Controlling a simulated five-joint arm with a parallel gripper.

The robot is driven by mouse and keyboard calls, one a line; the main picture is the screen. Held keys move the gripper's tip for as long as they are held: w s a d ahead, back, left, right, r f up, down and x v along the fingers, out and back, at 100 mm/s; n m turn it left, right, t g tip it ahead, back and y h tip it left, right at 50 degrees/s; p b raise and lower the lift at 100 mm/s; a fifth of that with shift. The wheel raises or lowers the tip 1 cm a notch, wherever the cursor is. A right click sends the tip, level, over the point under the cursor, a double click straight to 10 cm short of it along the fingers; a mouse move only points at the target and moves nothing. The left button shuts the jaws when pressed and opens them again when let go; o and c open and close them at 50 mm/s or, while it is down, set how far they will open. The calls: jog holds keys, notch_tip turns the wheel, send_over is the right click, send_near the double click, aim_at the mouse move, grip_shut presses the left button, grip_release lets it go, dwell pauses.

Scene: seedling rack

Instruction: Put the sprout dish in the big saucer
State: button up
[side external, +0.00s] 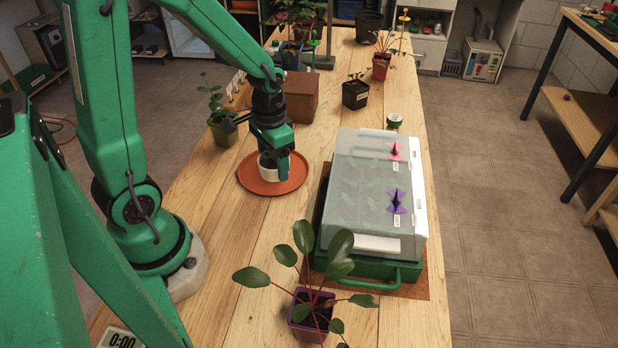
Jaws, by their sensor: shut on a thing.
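The sprout dish (267,172) is a small white round pot, partly hidden behind my green gripper (275,166). My gripper points down and is shut on the dish. The big saucer (257,187) is a wide, flat terracotta-orange disc on the wooden table. The dish is upright within the saucer's outline, near its middle. I cannot tell whether its base touches the saucer or is slightly above it. The contents of the dish are mostly hidden by the gripper.
A covered propagator (375,185) with a green base stands right of the saucer. A purple-potted plant (311,312) is in front. A green pot (222,131) and a brown box (301,97) stand behind. Bare table (225,240) lies in front of the saucer.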

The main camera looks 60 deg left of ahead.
aim_at(271, 158)
jog(key=shift+w+a+f, duration=0.2)
jog(key=shift+a+f, duration=0.2)
jog(key=shift+a, duration=0.25)
jog(key=shift+w+a+f, duration=0.15)
jog(key=shift+a+f, duration=0.25)
jog(key=shift+a, duration=0.25)
jog(key=shift+f, duration=2)
jog(key=shift+f, duration=0.2)
jog(key=o, duration=1)
jog(key=shift+o, duration=0.2)
jog(key=shift+r, duration=0.1)
jog(key=shift+r, duration=6.1)
